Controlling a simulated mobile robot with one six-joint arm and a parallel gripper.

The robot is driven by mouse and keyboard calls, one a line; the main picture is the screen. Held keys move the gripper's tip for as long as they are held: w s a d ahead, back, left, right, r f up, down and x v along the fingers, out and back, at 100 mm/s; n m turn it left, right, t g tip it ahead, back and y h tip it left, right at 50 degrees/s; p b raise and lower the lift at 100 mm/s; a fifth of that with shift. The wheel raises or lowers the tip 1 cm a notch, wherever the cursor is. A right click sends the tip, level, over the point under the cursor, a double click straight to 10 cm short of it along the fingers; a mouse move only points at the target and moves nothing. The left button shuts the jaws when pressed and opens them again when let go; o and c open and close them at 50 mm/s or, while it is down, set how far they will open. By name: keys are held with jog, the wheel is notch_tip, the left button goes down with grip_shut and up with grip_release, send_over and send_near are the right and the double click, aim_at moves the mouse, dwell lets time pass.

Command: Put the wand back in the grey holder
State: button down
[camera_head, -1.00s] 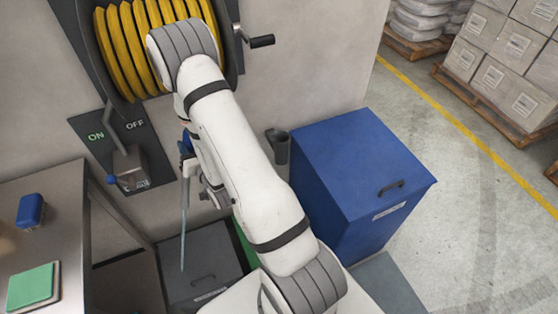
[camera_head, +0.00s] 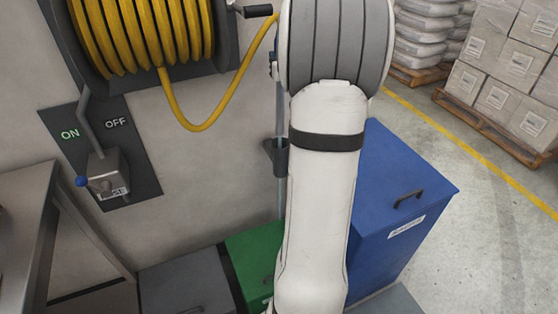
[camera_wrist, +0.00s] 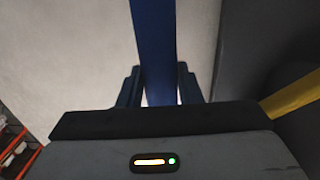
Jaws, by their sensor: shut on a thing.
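The wand's blue handle (camera_wrist: 155,45) stands between the two dark fingers of my gripper (camera_wrist: 158,88) in the wrist view. My gripper is shut on it. In the head view the wand's thin grey tube (camera_head: 280,112) hangs nearly upright beside my arm. The grey holder (camera_head: 274,158) is a dark cup on the wall. The tube lines up with the holder and shows above and below it. I cannot tell whether it runs through the cup or passes in front. My arm hides most of the gripper and handle in the head view.
A yellow hose (camera_head: 208,127) loops from the reel (camera_head: 145,35) toward the wand. A lever switch (camera_head: 103,170) is on the wall at left. Green (camera_head: 250,258), grey (camera_head: 185,282) and blue (camera_head: 405,220) bins stand below. Open floor lies at right.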

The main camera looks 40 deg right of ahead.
notch_tip(320, 180, down, 17)
jog(key=shift+f, duration=0.2)
dwell(0.3)
jog(key=shift+f, duration=0.15)
jog(key=c, duration=1)
grip_release()
jog(key=shift+c, duration=0.2)
